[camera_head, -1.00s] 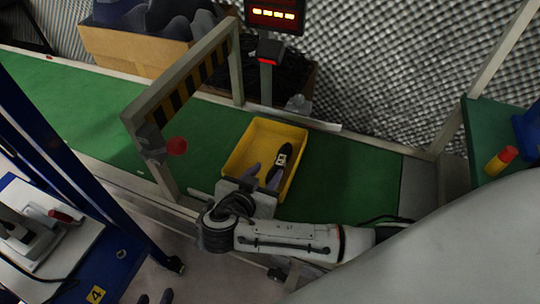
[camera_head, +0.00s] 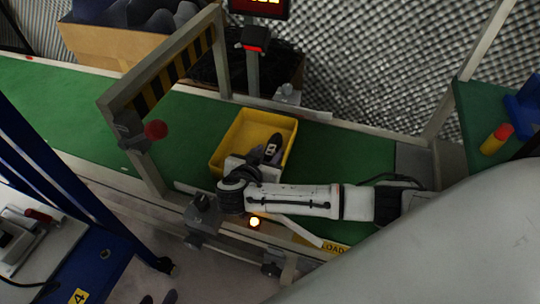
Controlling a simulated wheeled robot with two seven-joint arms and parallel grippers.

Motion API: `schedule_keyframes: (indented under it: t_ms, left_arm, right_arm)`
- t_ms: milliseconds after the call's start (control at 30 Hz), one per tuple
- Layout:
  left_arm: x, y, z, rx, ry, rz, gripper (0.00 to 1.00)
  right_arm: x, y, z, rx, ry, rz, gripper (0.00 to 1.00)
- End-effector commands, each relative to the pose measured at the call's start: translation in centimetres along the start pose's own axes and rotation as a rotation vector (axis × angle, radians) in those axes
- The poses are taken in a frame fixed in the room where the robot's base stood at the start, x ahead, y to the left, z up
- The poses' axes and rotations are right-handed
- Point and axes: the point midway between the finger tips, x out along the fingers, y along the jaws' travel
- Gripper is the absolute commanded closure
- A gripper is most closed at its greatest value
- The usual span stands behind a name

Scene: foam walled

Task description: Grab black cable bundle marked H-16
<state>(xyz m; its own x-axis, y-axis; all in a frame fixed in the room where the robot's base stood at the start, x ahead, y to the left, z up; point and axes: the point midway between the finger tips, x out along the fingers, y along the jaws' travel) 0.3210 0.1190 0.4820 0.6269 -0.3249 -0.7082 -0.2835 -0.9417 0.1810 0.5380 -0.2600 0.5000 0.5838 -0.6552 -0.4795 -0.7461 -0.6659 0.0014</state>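The black cable bundle (camera_head: 271,149) with a white label lies in the yellow tray (camera_head: 226,137) on the green conveyor; the label is too small to read. My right gripper (camera_head: 265,156) reaches into the tray from the front, with its dark fingers at the near part of the bundle. The fingers and the bundle blend together, so I cannot tell whether they are closed on it. Only the two dark fingertips of my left gripper (camera_head: 158,298) show at the bottom edge, apart and with nothing between them.
A post with a display (camera_head: 258,8) stands behind. A cardboard box (camera_head: 90,45) is at the back left. Green belt is clear on both sides of the tray.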

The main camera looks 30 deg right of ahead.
Motion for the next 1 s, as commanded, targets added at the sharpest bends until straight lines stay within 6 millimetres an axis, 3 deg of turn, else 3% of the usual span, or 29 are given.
schedule_keyframes:
  t_ms: [233, 467, 767, 1000]
  left_arm:
    - [0.0, 0.1, -0.1, 0.002, -0.001, 0.002, 0.65]
    - [0.0, 0.0, -0.1, 0.002, -0.001, 0.001, 0.65]
    - [-0.3, 0.0, -0.5, 0.001, 0.007, -0.002, 0.65]
    - [-1.9, -0.5, -0.5, -0.027, 0.053, -0.035, 0.65]
  right_arm:
    - [0.3, 0.0, -0.1, 0.001, 0.0, -0.001, 0.62]
    - [0.2, 0.0, -0.1, 0.002, 0.001, -0.001, 0.98]
    - [-0.2, -0.1, -0.8, 0.003, 0.0, -0.002, 0.98]
    - [-2.5, 0.0, -5.0, 0.005, -0.001, -0.001, 0.98]
